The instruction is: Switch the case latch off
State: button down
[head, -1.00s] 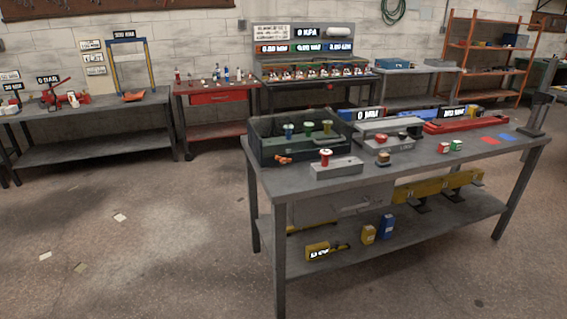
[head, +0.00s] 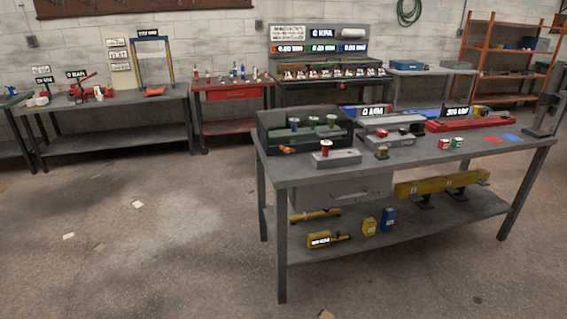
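No part that I can make out for sure as the case latch shows in the head view; at this distance it is too small to tell or hidden. A dark open case-like box (head: 270,140) stands on the left end of the near workbench (head: 400,162), with several coloured cups at it. A grey block (head: 345,159) with a red-topped knob (head: 326,147) lies in front of the box. My gripper is not in view.
The near bench's lower shelf (head: 370,240) holds yellow tools and a blue container (head: 388,219). A red tool cart (head: 232,93), a grey bench on the left (head: 120,102) and an orange rack (head: 490,65) line the wall.

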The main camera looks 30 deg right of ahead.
aim_at(286, 150)
jog(key=k, duration=0.9)
jog(key=z, duration=0.1)
jog(key=i, duration=1.3)
jog(key=u, duration=0.8)
jog(key=i, duration=0.7)
jog(key=u, duration=0.5)
